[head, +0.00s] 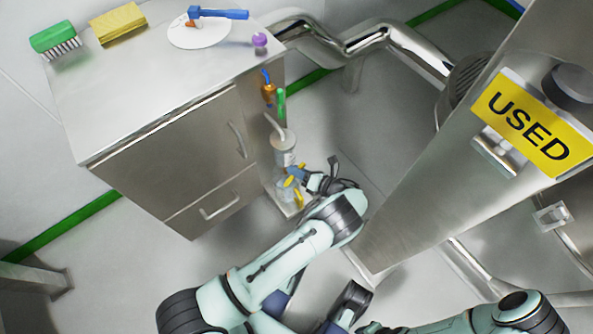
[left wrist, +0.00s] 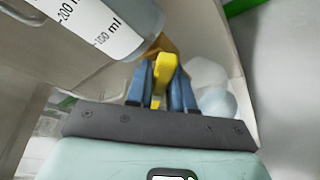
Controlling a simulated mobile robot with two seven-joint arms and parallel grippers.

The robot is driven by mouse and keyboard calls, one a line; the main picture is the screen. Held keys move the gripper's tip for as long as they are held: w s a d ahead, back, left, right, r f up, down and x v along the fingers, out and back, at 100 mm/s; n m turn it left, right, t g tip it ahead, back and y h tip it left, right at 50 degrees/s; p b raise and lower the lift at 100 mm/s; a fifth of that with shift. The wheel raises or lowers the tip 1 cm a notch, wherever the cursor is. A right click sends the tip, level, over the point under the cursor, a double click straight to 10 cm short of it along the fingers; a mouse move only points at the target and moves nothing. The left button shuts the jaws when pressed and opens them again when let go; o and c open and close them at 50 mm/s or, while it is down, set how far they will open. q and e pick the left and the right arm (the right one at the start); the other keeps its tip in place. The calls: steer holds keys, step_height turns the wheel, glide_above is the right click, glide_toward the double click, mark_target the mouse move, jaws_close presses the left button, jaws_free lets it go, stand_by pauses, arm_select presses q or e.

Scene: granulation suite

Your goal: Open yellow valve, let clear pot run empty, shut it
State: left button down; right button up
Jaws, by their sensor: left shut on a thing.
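The clear pot (head: 283,150) stands upright beside the steel cabinet in the head view. In the left wrist view its wall (left wrist: 145,20) carries a white scale marked 100 and 200 ml; its liquid level cannot be told. The yellow valve (left wrist: 159,80) is below the pot, and its handle sits between the blue fingers of my left gripper (left wrist: 161,88), which is shut on it. In the head view my left gripper (head: 303,174) reaches the valve from the right. Whether the valve is open or shut is unclear. My right arm shows at the lower edge; its fingertips cannot be made out.
The steel cabinet (head: 150,110) stands left of the pot, with a green brush (head: 54,38), yellow sponge (head: 118,23) and white disc (head: 199,30) on top. An orange-and-green item hangs by its side. A large steel body with a USED sign (head: 530,122) blocks the right.

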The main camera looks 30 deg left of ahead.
arm_select(q)
steer(key=m, duration=0.1)
steer(key=m+g+y, duration=0.1)
steer(key=m, duration=0.1)
steer(key=shift+w+f+m+y, duration=0.15)
steer(key=shift+f+m+y, duration=0.15)
steer(key=shift+f, duration=0.05)
steer(key=shift+d+f+m+y, duration=0.15)
steer(key=shift+m+y, duration=0.55)
steer(key=shift+m, duration=0.9)
steer(key=c, duration=1)
jaws_free()
